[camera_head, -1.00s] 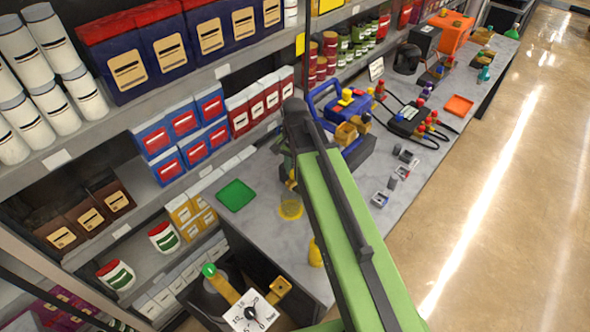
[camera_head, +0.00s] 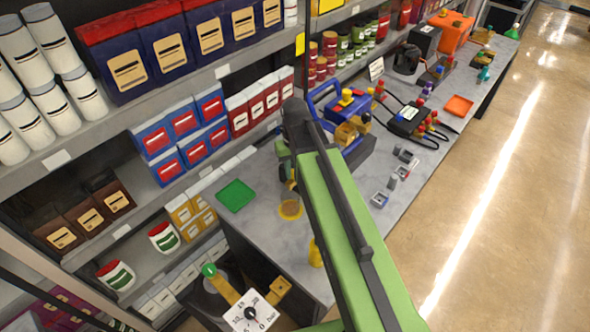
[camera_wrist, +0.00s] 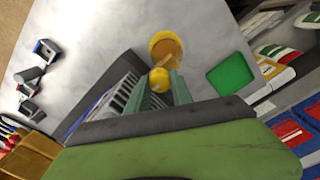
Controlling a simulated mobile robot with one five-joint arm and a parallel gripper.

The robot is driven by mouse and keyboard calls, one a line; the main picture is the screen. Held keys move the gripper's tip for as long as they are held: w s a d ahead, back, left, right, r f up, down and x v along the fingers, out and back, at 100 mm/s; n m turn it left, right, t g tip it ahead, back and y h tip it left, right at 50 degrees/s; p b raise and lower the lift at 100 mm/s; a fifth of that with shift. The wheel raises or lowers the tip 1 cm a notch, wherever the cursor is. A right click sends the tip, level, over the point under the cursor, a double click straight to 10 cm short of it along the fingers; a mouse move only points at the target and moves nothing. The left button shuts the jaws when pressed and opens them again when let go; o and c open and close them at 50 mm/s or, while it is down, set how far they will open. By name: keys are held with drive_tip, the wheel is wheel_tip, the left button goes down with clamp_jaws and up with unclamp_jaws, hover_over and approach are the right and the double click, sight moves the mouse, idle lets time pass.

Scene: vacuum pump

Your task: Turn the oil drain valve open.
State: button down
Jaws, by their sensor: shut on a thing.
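The vacuum pump (camera_head: 357,146), blue with a carrying handle, stands on the grey bench. My arm hides part of it in the head view. In the wrist view its dark finned body (camera_wrist: 112,100) lies left of the fingers. My gripper (camera_wrist: 162,88) has its two grey-green fingers shut on a small yellow part, which looks like the oil drain valve (camera_wrist: 160,76). How far the valve is turned cannot be told. A round yellow pan with an amber inside (camera_wrist: 166,46) sits just beyond the fingertips; it also shows on the bench in the head view (camera_head: 291,209).
A green tray (camera_head: 236,195) lies left of the pan. A gauge manifold (camera_head: 408,118) with hoses, small grey parts (camera_head: 397,175) and an orange tray (camera_head: 459,105) lie on the right. Stocked shelves (camera_head: 160,80) rise behind the bench.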

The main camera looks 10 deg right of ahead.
drive_tip(key=shift+w+n, duration=0.15)
drive_tip(key=shift+n, duration=0.25)
drive_tip(key=c, duration=1.1)
unclamp_jaws()
wheel_tip(320, 180, up, 17)
drive_tip(key=p, duration=1.7)
drive_tip(key=shift+r, duration=0.2)
